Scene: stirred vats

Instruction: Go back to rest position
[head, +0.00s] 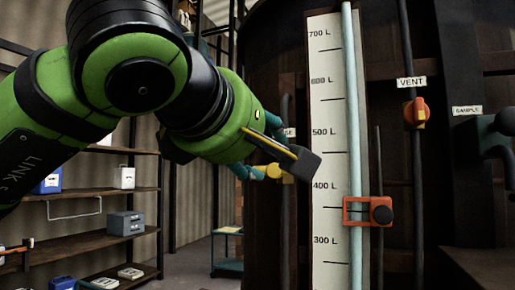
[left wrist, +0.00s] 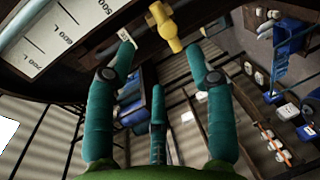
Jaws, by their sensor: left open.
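My left gripper (head: 266,150) is in front of the dark vat (head: 270,50), left of the level scale (head: 325,110). Its own wrist partly hides it in the head view. In the left wrist view its teal fingers (left wrist: 160,55) are spread apart with nothing between them. A yellow valve handle (left wrist: 168,30) lies just beyond the fingertips, apart from them as far as I can tell; its yellow end also shows in the head view (head: 272,171). My right gripper is not in view.
An orange slider (head: 357,211) with a black knob sits on the scale below 400 L. An orange vent valve (head: 415,112) and a dark sample tap (head: 497,135) are at right. Shelves (head: 90,192) with boxes stand at left; a strip of floor (head: 190,262) is clear.

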